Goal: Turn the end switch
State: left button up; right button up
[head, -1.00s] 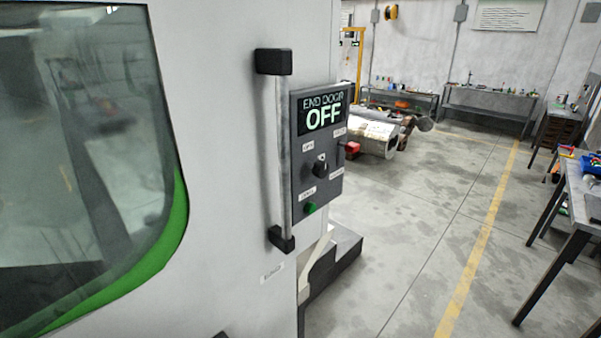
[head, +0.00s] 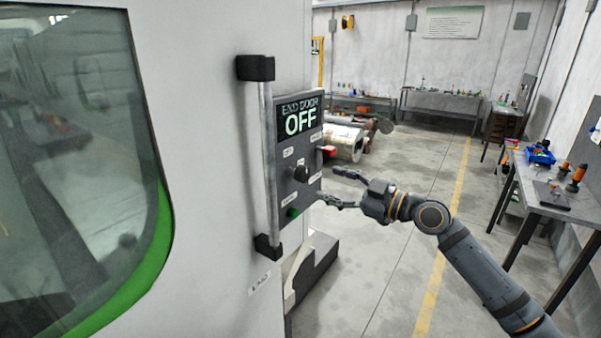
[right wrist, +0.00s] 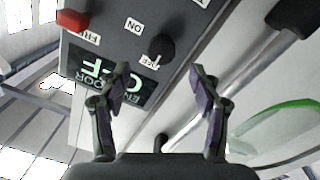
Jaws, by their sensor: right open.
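The dark control panel (head: 284,180) is on the white machine's edge, its display (head: 300,120) reading END DOOR OFF. A black rotary switch (head: 300,174) sits mid-panel, with small labels around it. My right gripper (head: 327,184) is open and empty, fingers pointing at the panel, just right of the switch. In the right wrist view the panel is upside down, and the switch (right wrist: 160,47) lies just beyond the gap between the open fingers (right wrist: 160,70). I cannot tell whether a finger touches the panel. My left gripper is not in view.
A vertical handle (head: 268,160) with black brackets stands left of the panel. A green button (head: 293,212) is below the switch, and a red control (head: 327,150) is at the panel's right. A workbench (head: 545,185) is at right. The floor between is free.

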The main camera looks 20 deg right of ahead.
aim_at(306, 174)
jog(key=p+x, duration=0.5)
jog(key=x, duration=0.3)
jog(key=shift+w+a+r, duration=0.2)
jog(key=shift+w+a, duration=0.05)
jog(key=shift+a, duration=0.1)
jog(key=shift+w+a+f, duration=0.2)
jog(key=shift+w+a, duration=0.15)
jog(key=shift+c, duration=0.3)
jog(key=c, duration=1.1)
jog(key=shift+c, duration=0.2)
